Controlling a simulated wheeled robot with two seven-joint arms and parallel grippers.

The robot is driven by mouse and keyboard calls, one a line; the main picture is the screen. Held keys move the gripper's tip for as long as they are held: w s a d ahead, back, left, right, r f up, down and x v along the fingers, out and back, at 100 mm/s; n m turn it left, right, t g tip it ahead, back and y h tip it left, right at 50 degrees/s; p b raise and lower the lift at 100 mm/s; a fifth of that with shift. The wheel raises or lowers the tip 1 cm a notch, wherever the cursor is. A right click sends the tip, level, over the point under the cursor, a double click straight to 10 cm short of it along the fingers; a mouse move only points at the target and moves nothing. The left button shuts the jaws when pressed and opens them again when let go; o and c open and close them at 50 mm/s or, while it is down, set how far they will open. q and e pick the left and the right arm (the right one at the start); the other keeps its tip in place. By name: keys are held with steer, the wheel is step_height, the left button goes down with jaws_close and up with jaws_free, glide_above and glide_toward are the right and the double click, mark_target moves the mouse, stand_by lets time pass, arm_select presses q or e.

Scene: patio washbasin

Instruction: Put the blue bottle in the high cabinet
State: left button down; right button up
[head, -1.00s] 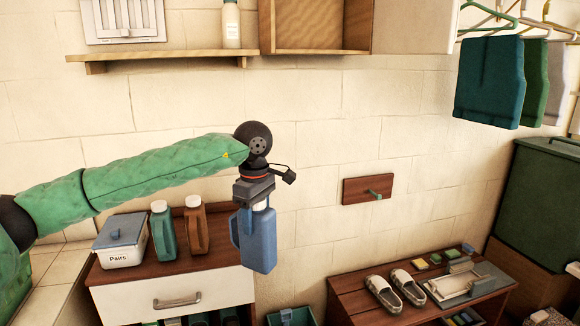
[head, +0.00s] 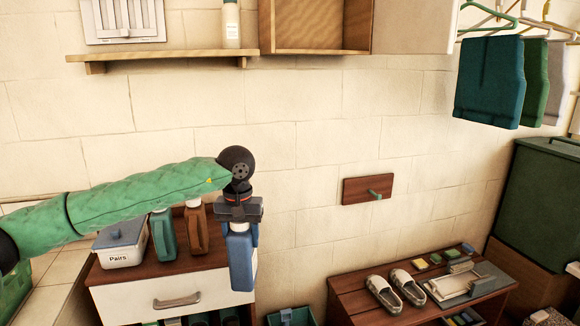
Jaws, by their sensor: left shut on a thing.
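The blue bottle (head: 241,262) hangs upright from my left gripper (head: 239,222), which is shut on its top. The bottle is in front of the right edge of the white drawer cabinet, clear of its top. The high cabinet (head: 315,24) is a wooden box on the wall at the top of the view, up and to the right of my gripper. Its front is open, its visible inside is empty, and its upper part is cut off by the frame. A pale door panel (head: 415,26) stands at its right side. My right gripper is not in view.
A wooden shelf (head: 160,55) left of the cabinet holds a white bottle (head: 231,24). A teal bottle (head: 163,236), a brown bottle (head: 196,230) and a "Pairs" box (head: 121,246) stand on the drawer cabinet (head: 178,292). A wall peg board (head: 368,189) is at right; bare wall lies between.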

arm_select(q)
steer(key=s+a+f, duration=0.3)
steer(key=a+f, duration=0.1)
steer(key=f, duration=0.4)
steer(key=s+a+f, duration=0.3)
steer(key=a+f, duration=0.1)
steer(key=f, duration=0.4)
steer(key=shift+a+f+n, duration=0.15)
steer(key=shift+a+n, duration=0.1)
steer(key=shift+n, duration=0.05)
